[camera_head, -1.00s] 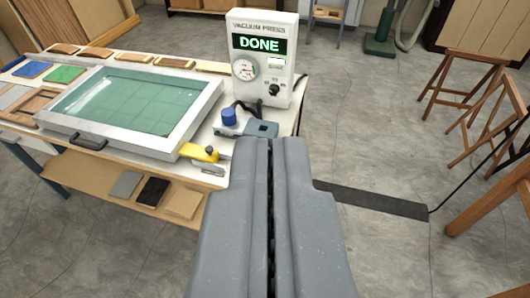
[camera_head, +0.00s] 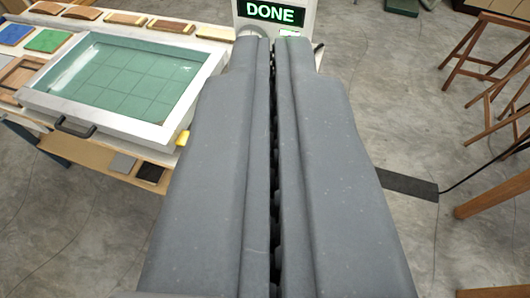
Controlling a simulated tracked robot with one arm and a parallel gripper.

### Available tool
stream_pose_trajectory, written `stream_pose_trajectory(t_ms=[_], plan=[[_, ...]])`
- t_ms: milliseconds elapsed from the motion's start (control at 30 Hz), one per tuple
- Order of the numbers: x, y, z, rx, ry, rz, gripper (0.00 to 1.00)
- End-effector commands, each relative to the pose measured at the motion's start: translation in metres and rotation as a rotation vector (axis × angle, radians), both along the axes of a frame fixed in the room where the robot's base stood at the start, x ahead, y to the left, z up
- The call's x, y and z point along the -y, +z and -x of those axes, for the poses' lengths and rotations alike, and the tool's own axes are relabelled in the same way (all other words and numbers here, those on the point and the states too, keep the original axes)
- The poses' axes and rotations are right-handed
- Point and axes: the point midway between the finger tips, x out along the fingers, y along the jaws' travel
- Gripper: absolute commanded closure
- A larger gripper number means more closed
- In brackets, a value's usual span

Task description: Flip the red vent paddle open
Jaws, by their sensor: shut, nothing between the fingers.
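My gripper (camera_head: 271,42) is shut and empty. It fills the middle of the view, its fingertips overlapping the lower part of the vacuum press control box (camera_head: 272,12). The box's green display reads DONE. Only the top of the box and thin edges beside the fingers show. No red vent paddle can be seen; the area below the display is hidden behind my fingers. The framed press bed (camera_head: 60,98) with a green gridded sheet (camera_head: 125,82) under a clear cover lies on the table to the left.
A yellow tool (camera_head: 183,138) peeks out left of my gripper. Wood samples (camera_head: 125,18) line the table's back edge. A black floor strip (camera_head: 408,186) and wooden stools (camera_head: 490,60) are at the right. Open concrete floor lies between.

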Motion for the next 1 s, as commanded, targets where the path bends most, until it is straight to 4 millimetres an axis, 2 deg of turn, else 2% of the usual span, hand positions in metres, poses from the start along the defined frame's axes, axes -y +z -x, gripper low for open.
stream_pose_trajectory(t_ms=[333, 467, 567, 667, 800, 1000], plan=[[0.0, 0.0, -0.001, -0.002, 0.0, 0.0, 1.0], [-0.001, -0.013, -0.014, -0.034, -0.012, -0.005, 1.0], [-0.004, -0.041, -0.039, -0.097, -0.033, -0.017, 1.0], [-0.01, -0.081, -0.071, -0.185, -0.066, -0.033, 1.0], [-0.014, -0.149, -0.114, -0.321, -0.121, -0.057, 1.0], [-0.019, -0.25, -0.157, -0.505, -0.205, -0.086, 1.0]])
